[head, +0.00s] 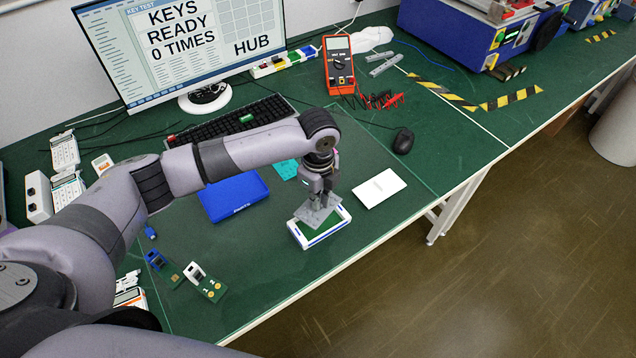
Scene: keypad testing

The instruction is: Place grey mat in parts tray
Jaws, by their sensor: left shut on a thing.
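My left gripper (317,193) points down over the front middle of the bench and is shut on the grey mat (311,217). The mat is a thin grey sheet and is tilted. It is over a shallow white-rimmed tray (327,238) with a green inside and blue marks on its front, which looks like the parts tray. The mat covers part of this tray. I cannot tell whether the mat touches it. My right gripper is not in view.
A blue box (233,196) lies left of the tray and a white card (379,188) right of it. A keyboard (232,120), a red multimeter (339,66) and a mouse (403,141) are behind. Small boards (204,281) lie at front left. The bench's front edge is close to the tray.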

